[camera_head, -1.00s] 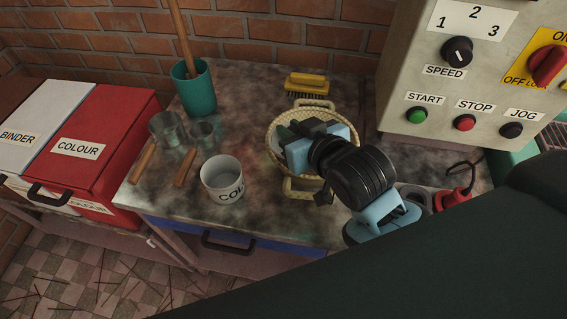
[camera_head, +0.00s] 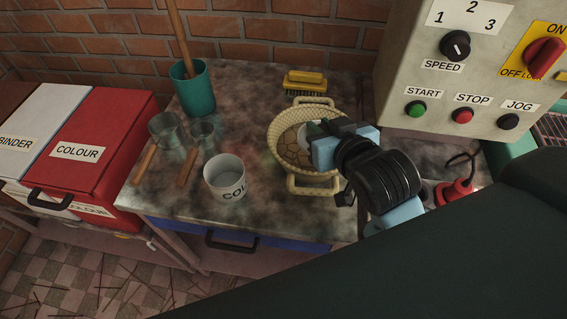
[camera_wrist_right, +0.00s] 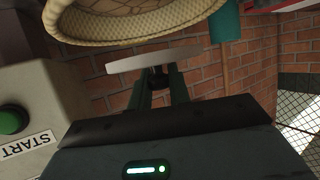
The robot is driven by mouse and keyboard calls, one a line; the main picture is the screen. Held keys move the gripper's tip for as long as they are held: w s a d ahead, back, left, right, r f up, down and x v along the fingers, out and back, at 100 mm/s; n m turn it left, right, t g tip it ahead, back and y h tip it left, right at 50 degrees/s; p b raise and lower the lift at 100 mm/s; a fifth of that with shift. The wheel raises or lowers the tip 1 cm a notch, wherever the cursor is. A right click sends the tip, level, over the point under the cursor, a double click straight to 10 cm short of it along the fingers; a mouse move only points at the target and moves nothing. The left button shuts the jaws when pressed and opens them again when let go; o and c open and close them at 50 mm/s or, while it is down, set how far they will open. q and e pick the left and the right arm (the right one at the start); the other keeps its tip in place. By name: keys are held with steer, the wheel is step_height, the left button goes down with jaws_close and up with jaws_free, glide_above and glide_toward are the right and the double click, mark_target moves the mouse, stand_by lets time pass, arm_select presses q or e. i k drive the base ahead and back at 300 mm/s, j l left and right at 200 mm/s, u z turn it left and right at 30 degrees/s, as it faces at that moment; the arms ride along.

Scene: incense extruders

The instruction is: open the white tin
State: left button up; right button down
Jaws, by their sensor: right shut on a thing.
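The white tin (camera_head: 226,178) stands upright near the front of the bench, its label partly readable as "COL". Its top is open and I see into it. My right gripper (camera_head: 322,131) is over the right side of the wicker basket, to the right of and behind the tin. In the right wrist view the gripper (camera_wrist_right: 158,80) is shut on the edge of a thin white disc (camera_wrist_right: 190,53) that looks like a lid. The disc is mostly hidden by the fingers in the head view. My left gripper is not in view.
The wicker basket (camera_head: 318,184) lies under my right gripper. Scoops (camera_head: 167,132), a green pot (camera_head: 193,92) and a yellow brush (camera_head: 305,80) stand around. The control box (camera_head: 397,122) is close on the right. Bare bench (camera_head: 235,115) lies behind the tin.

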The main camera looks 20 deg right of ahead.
mark_target(224, 175)
steer(key=j+z, duration=0.15)
steer(key=j, duration=0.3)
steer(key=k+j+z, duration=0.1)
steer(key=j, duration=0.4)
steer(key=j+z, duration=0.15)
steer(key=j, duration=0.3)
steer(key=k+j+z, duration=0.1)
steer(key=j, duration=0.35)
